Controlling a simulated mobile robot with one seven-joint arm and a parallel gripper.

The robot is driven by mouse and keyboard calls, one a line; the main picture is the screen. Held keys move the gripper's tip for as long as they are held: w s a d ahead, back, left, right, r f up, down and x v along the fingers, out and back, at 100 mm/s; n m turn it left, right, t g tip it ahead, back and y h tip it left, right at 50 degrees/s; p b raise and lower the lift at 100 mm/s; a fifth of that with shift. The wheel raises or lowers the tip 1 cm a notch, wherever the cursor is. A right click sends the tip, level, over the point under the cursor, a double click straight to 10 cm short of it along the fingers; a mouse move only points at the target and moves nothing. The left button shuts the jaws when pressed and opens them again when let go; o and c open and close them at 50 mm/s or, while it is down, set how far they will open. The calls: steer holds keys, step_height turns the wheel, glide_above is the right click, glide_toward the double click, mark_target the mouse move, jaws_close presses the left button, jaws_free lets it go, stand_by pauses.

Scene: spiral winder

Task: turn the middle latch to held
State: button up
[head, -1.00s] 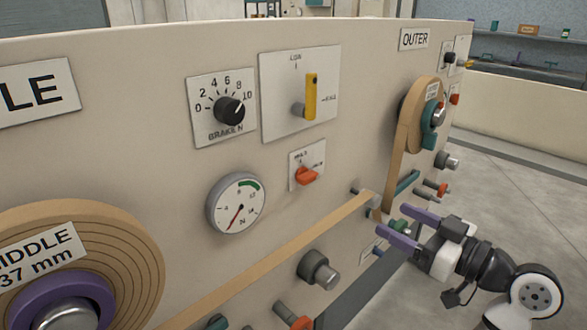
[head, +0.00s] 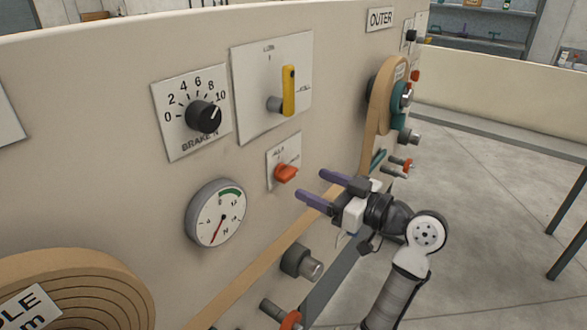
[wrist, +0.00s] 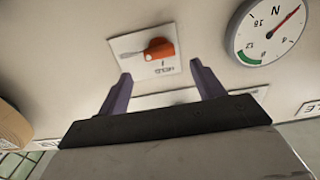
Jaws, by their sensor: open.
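The latch's exact pointing direction is hard to tell.
A yellow lever (head: 288,92) is above the latch plate. A black brake knob (head: 204,117) is at upper left and a round gauge (head: 216,214) at lower left. A tan web strip (head: 250,264) runs below my gripper. Open floor lies at the right.

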mark_target(292, 175)
steer(key=p+x, duration=0.1)
steer(key=x, duration=0.5)
steer(key=shift+w+a+p, duration=0.15)
steer(key=shift+a+p, duration=0.05)
steer(key=shift+p, duration=0.2)
steer(key=c, duration=1)
